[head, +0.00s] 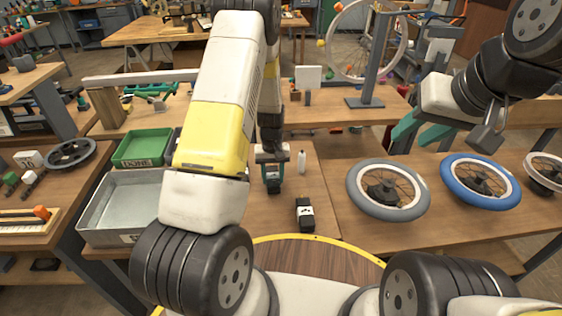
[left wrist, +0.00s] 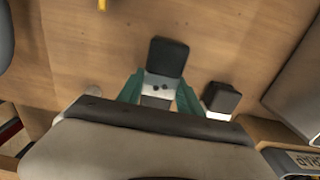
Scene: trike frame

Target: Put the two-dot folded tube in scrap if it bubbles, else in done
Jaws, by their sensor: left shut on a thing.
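My left gripper (head: 271,170) is shut on a folded tube, which has a dark end (head: 273,187) in the head view. In the left wrist view its teal fingers (left wrist: 160,97) pinch a pale band with two dark dots on the tube (left wrist: 168,57). I cannot tell whether the tube touches the table. A second black-and-white piece (head: 304,213) lies nearer to me, with dark marks on its white band. Another dark piece (left wrist: 222,97) shows beside the gripper in the wrist view. No bubbles are visible.
A small white bottle (head: 301,161) stands right of the left gripper. Grey (head: 357,198) and blue (head: 452,190) wheels lie at the right.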

